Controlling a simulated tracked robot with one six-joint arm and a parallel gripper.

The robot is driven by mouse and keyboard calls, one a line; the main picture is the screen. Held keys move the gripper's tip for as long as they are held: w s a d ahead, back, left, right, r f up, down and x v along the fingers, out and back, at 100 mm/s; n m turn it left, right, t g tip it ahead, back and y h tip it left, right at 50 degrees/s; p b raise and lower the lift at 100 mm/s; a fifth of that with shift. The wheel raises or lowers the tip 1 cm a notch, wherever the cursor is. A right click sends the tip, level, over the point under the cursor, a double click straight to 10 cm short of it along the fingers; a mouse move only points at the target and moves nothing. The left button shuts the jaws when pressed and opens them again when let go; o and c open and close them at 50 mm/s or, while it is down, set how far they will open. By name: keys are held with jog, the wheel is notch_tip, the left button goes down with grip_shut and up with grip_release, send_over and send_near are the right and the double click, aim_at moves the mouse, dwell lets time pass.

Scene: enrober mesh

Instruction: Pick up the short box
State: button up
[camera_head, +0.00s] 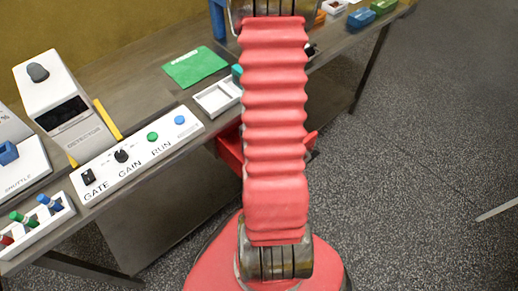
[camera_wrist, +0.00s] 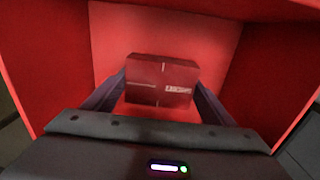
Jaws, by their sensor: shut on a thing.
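A dark red box (camera_wrist: 160,80) with pale lettering too blurred to read shows in the middle of the wrist view. It appears to be the short box. My gripper (camera_wrist: 161,88) has one dark finger on each side of it and is shut on it. The box is inside a red, open-fronted bin (camera_wrist: 48,62), with red walls on both sides and behind. I cannot tell whether the box touches the bin floor. In the head view my own arm hides the gripper and the box.
Part of the red bin (camera_head: 229,152) shows beside my arm at the bench edge. The bench (camera_head: 140,88) holds a control panel (camera_head: 137,148), a green mat (camera_head: 195,67), a white tray (camera_head: 217,97) and a white machine (camera_head: 60,95). Speckled floor (camera_head: 430,120) on the right is mostly clear.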

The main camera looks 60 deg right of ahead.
jog(key=shift+r, duration=5)
jog(key=shift+r, duration=0.1)
